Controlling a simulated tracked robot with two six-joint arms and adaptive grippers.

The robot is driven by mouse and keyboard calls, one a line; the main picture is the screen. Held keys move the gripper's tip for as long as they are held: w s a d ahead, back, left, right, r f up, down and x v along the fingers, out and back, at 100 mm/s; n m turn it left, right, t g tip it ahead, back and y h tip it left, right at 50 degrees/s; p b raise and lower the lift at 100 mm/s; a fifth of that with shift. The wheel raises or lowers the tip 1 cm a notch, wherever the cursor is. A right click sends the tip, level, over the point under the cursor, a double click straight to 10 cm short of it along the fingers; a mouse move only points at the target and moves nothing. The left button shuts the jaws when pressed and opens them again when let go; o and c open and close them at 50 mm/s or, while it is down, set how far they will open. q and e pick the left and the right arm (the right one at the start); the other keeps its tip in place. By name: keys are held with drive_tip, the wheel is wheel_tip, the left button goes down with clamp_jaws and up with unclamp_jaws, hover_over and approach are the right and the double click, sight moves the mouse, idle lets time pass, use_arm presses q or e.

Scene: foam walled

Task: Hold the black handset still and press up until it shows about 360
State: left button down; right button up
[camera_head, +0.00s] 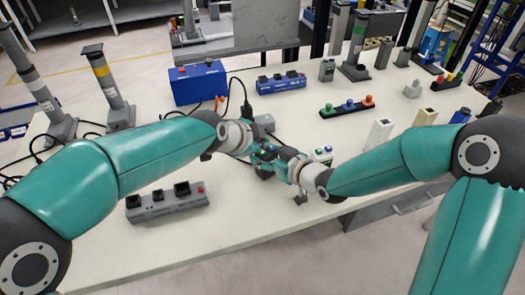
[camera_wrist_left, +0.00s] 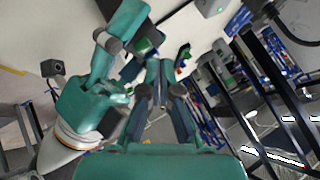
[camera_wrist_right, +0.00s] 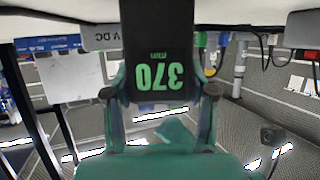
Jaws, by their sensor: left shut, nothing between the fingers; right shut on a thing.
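The black handset (camera_wrist_right: 155,28) fills the upper middle of the right wrist view, its green digits upside down and reading 370 with "min" beside them. My right gripper (camera_wrist_right: 158,92) is shut on it, one finger on each side. My left gripper (camera_wrist_left: 166,72) is shut and empty, its fingertips close to the handset, whose green display (camera_wrist_left: 143,45) shows in the left wrist view. In the head view my left gripper (camera_head: 256,148) and right gripper (camera_head: 286,163) meet above the table and mostly hide the handset. The up button cannot be made out.
A grey socket block (camera_head: 167,202) lies at the table's front left. A blue box (camera_head: 198,83) and a blue strip (camera_head: 282,82) stand behind the grippers. A button strip (camera_head: 347,107) and white blocks (camera_head: 380,132) are to the right.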

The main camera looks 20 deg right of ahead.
sight(262, 153)
use_arm(q)
drive_tip(key=shift+r, duration=0.2)
drive_tip(key=shift+r, duration=2.45)
use_arm(e)
drive_tip(key=o, duration=1.3)
drive_tip(key=shift+o, duration=0.2)
drive_tip(key=shift+s+r, duration=0.1)
